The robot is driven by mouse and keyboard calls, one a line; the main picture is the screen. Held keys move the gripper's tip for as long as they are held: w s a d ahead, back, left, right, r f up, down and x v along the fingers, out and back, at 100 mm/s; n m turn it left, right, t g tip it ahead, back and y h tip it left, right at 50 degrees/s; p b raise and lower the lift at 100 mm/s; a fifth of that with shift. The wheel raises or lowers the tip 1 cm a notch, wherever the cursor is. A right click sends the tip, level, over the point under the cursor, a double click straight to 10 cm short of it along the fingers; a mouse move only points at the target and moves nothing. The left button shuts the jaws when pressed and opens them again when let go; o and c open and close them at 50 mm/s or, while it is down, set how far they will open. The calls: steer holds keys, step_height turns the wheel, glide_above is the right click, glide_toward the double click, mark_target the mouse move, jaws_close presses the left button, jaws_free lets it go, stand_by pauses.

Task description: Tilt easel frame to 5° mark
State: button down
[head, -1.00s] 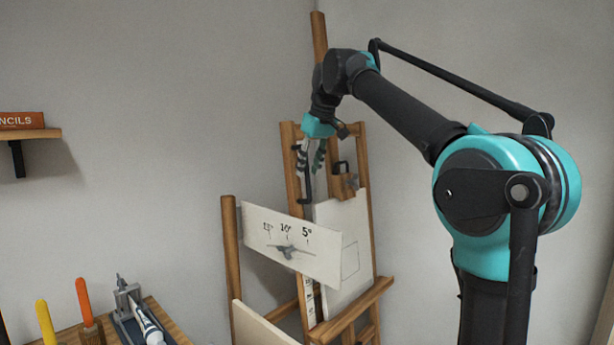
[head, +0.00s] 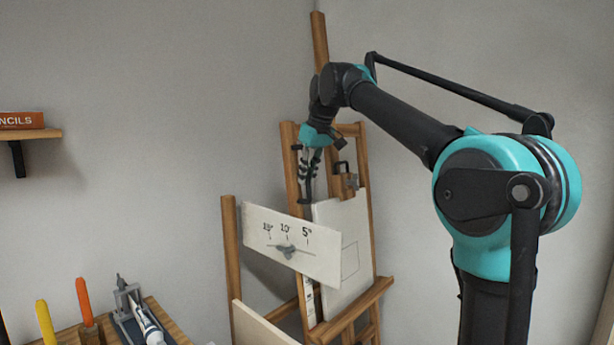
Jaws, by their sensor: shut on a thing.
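The wooden easel frame (head: 289,165) stands in the corner, leaning back, with a white canvas (head: 343,235) on it. My gripper (head: 306,180) is at the upper left of the frame, its fingers around a dark upright handle (head: 307,200) beside the left rail. The fingers hide part of the handle. A white angle plate (head: 262,225) in front carries 15°, 10° and 5° marks. A dark wing-shaped piece (head: 288,250) sits on the plate's line, below and near the 10° mark. Its exact reading is too small to tell.
A wooden post (head: 229,240) stands left of the plate, with a pale board (head: 262,325) low beside it. A table at the lower left holds orange (head: 84,300) and yellow (head: 44,320) tools and a grey clamp-like device (head: 128,305). A shelf (head: 30,134) is on the left wall.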

steer(key=s+d, duration=0.3)
steer(key=d, duration=0.1)
steer(key=shift+s+d+r, duration=0.25)
steer(key=shift+s+d, duration=0.1)
steer(key=shift+d, duration=0.05)
steer(key=c, duration=1.5)
jaws_free()
steer(key=shift+c, duration=0.2)
steer(key=v, duration=1.2)
steer(key=shift+s+d, duration=0.15)
steer(key=shift+f, duration=0.2)
